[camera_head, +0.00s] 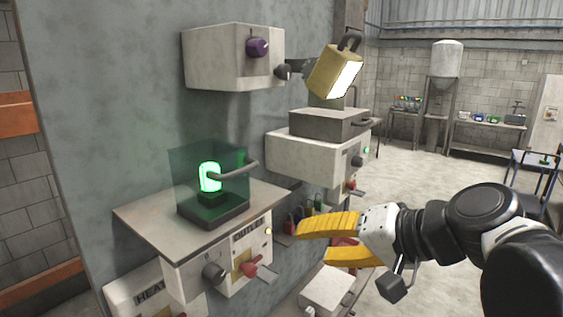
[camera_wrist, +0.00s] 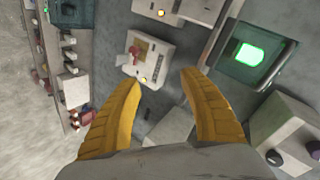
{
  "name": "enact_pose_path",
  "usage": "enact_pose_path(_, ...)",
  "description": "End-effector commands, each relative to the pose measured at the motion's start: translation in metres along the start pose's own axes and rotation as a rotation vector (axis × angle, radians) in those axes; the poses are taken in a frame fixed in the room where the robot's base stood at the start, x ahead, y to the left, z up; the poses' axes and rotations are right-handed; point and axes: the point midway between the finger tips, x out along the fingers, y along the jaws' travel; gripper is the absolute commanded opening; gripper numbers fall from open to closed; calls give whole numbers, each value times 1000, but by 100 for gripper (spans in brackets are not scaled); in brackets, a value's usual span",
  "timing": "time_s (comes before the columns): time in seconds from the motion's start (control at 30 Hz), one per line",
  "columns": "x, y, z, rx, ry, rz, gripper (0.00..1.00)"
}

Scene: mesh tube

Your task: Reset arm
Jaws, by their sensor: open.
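My gripper (camera_head: 322,240) has two yellow fingers and reaches in from the right in the head view. Its fingers are spread apart and nothing is between them. In the wrist view, my gripper (camera_wrist: 160,105) also shows open and empty, facing the wall with its panels. In the head view it is in front of the wall, right of the panel with the green glass case (camera_head: 208,190), and apart from it.
A glowing green tube (camera_head: 210,177) stands in the case. A yellow lamp-like unit (camera_head: 335,72) and a white panel (camera_head: 318,158) are at right. Open floor (camera_head: 420,170) lies behind my arm.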

Motion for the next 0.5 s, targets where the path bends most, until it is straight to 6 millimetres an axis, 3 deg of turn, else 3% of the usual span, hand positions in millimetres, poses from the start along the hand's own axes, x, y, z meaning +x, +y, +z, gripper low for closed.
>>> enact_pose_path(0.03, 21, 45, 30, -31, -12, 56, 51)
enact_pose_path(0.2, 54, 160, 95, -152, -38, 270, 51)
enact_pose_path(0.4, 77, 284, 155, -302, -48, 505, 51)
enact_pose_path(0.5, 82, 329, 173, -367, -46, 596, 51)
